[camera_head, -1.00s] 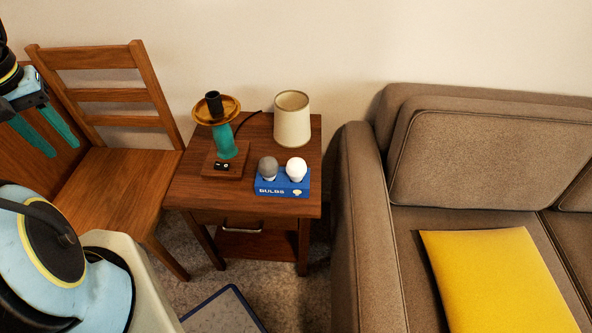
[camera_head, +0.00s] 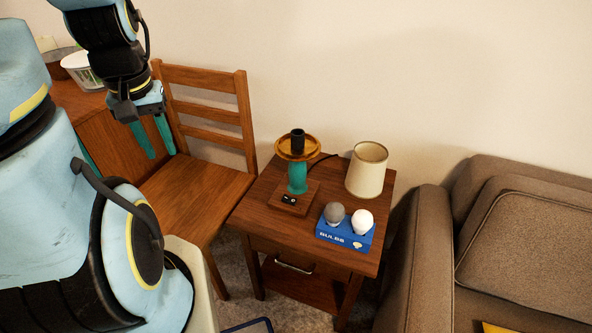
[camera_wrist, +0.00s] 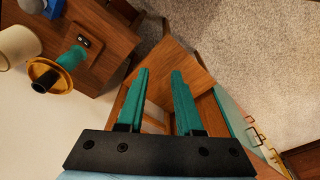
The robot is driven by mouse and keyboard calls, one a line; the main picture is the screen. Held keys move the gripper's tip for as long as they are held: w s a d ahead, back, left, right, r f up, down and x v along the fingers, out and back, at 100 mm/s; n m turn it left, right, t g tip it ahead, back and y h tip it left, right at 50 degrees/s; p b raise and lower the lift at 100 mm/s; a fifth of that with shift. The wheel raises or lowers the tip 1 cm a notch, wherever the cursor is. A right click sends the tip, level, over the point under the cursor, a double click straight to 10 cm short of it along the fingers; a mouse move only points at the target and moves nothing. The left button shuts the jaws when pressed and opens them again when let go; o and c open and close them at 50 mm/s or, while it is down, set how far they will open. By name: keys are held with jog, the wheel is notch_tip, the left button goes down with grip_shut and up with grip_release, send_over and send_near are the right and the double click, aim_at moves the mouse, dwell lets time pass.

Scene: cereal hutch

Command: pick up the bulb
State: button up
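A white bulb (camera_head: 362,221) and a grey bulb (camera_head: 334,213) stand upright side by side in a blue box labelled BULBS (camera_head: 342,237), on the near part of a small wooden side table (camera_head: 262,215). Part of the blue box shows at the top left of the wrist view (camera_wrist: 70,5). My gripper (camera_head: 161,154) is raised in front of the wooden chair, well to the left of the bulbs. In the wrist view its two teal fingers (camera_wrist: 160,72) are apart with nothing between them.
A lamp base with teal stem (camera_head: 297,177) and a cream shade (camera_head: 367,170) stand behind the box. A wooden chair (camera_head: 200,190) is left of the table, a brown sofa (camera_head: 500,240) right. A white tub (camera_head: 82,70) sits on furniture at far left.

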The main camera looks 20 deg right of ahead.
jog(key=o, duration=0.3)
jog(key=shift+o, duration=0.7)
jog(key=shift+d+f, duration=0.1)
jog(key=shift+d, duration=0.1)
jog(key=o, duration=0.6)
jog(key=w+d+f+n+b, duration=0.1)
jog(key=w+d+f+b, duration=0.1)
jog(key=d, duration=0.8)
jog(key=shift+f+n+g, duration=0.3)
jog(key=shift+f+g, duration=0.1)
jog(key=shift+f, duration=0.45)
jog(key=n+b, duration=0.4)
jog(key=b, duration=0.1)
send_over(364, 213)
jog(key=shift+g, duration=0.4)
jog(key=f, duration=1.2)
jog(key=shift+w+a+f, duration=0.1)
jog(key=shift+w+a, duration=0.05)
jog(key=shift+a, duration=0.2)
jog(key=shift+n, duration=0.3)
notch_tip(364, 213, down, 5)
jog(key=shift+d+r, duration=0.1)
jog(key=shift+r, duration=0.1)
jog(key=shift+d+f, duration=0.15)
jog(key=shift+f, duration=1.4)
jog(key=shift+d+f, duration=0.1)
jog(key=shift+f, duration=1.4)
